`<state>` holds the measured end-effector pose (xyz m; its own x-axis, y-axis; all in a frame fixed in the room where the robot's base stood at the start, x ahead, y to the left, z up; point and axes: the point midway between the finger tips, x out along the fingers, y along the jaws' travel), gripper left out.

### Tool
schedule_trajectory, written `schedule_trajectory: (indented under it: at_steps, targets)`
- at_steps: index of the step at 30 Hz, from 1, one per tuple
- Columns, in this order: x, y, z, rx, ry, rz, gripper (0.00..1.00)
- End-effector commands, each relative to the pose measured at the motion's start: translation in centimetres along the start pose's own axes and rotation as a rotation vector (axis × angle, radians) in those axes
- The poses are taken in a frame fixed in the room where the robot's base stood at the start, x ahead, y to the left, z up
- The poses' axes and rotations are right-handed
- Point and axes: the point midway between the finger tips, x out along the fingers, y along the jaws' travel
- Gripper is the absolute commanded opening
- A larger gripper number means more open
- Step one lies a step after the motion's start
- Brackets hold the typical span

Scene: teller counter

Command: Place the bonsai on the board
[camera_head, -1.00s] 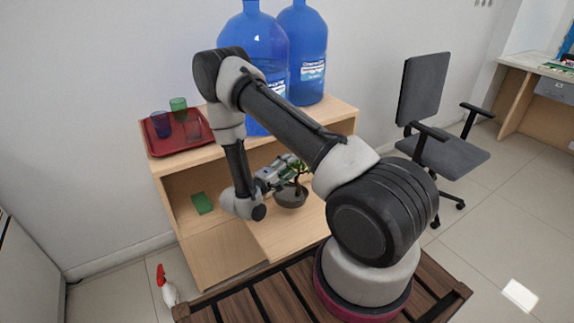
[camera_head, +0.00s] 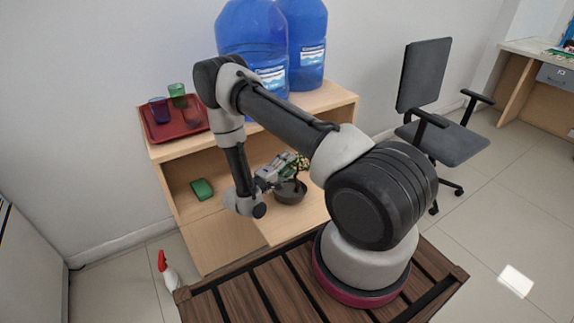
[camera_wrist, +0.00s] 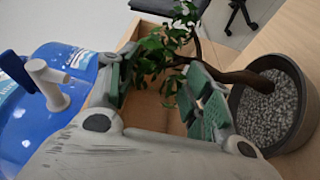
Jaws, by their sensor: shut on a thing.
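The bonsai is a small tree with green leaves and a dark round pot (camera_head: 291,192) of grey gravel. It also shows in the wrist view, with the pot (camera_wrist: 272,105) at the right and the leaves (camera_wrist: 165,48) at the top. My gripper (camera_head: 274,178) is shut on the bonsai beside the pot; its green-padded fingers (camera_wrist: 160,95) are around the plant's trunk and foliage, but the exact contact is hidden. The pot is in front of the cabinet's lower opening, above pale wood (camera_head: 278,226). I cannot tell which wooden surface is the board, or whether the pot touches it.
The wooden cabinet (camera_head: 170,178) has a red tray (camera_head: 160,131) with cups and large blue water bottles (camera_head: 250,38) on top. A green block (camera_head: 202,189) lies inside. A white spray bottle with a red top (camera_head: 168,270) stands at the lower left. An office chair (camera_head: 440,135) stands right.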

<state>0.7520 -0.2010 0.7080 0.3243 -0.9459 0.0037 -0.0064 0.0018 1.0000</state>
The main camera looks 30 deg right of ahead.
Motion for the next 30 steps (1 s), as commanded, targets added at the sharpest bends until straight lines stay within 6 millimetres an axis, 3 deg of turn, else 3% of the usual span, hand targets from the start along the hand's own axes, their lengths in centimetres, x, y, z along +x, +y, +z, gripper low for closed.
schedule_trajectory:
  at_steps: [22,23,27,30]
  targets:
    - [0.0,-1.1,0.0,0.0,0.0,0.002,0.0]
    - [0.0,-1.1,0.0,0.001,0.0,0.002,0.54]
    - [0.0,-1.1,0.0,0.0,0.0,0.001,0.75]
    - [0.0,-1.1,0.0,0.0,0.0,0.001,0.75]
